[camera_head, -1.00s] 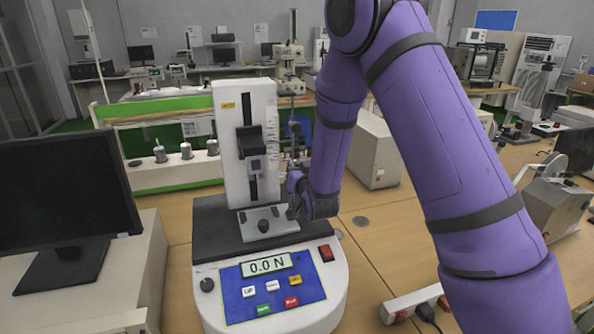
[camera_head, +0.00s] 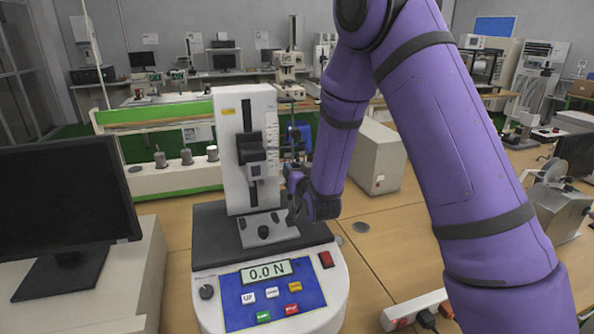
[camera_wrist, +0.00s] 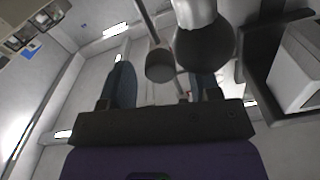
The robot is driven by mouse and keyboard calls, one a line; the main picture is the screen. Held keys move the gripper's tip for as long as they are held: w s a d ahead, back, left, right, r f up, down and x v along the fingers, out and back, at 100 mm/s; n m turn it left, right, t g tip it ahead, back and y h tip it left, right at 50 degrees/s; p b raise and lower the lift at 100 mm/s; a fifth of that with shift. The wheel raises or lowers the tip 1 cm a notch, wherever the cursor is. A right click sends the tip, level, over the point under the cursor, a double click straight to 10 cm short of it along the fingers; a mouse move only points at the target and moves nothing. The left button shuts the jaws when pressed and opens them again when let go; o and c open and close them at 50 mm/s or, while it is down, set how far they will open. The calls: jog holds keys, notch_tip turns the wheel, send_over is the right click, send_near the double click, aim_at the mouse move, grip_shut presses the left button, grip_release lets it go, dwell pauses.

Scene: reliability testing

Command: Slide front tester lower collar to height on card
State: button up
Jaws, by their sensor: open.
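The front tester (camera_head: 246,110) is a white column on a dark base, with a scale on its right edge and a display reading 0.0 N. A black carriage (camera_head: 251,148) sits midway up the column, with a small grey block (camera_head: 255,169) below it. I cannot tell for sure which part is the lower collar or the card. My gripper (camera_head: 294,190) is low, right of the column, above the grey plate's right end. In the wrist view my gripper (camera_wrist: 164,85) is open. A dark round end on a rod (camera_wrist: 160,66) and a larger dark rounded part (camera_wrist: 204,50) appear beyond its fingers.
A black monitor (camera_head: 65,195) stands at the left. A grey box (camera_head: 372,158) stands behind my arm on the wooden table. A power strip (camera_head: 412,309) lies at the front right. A green-edged rack with several grey weights (camera_head: 186,157) stands behind the tester.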

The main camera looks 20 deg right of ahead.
jog(key=s, duration=1)
jog(key=s+d+r+n+g, duration=0.1)
jog(key=s+d+r+g, duration=0.1)
jog(key=s+r+g, duration=0.3)
jog(key=s+d+r+g, duration=0.1)
jog(key=s+r, duration=0.2)
jog(key=r, duration=0.4)
jog(key=s+d+r+g, duration=0.1)
jog(key=s+r+g, duration=0.2)
jog(key=s, duration=0.8)
jog(key=s+d+r+n+g, duration=0.1)
jog(key=s+d+r+g, duration=0.1)
jog(key=s, duration=1)
jog(key=shift+d+r+g, duration=0.3)
jog(key=shift+r+g, duration=0.6)
jog(key=shift+r, duration=0.05)
dwell(1.6)
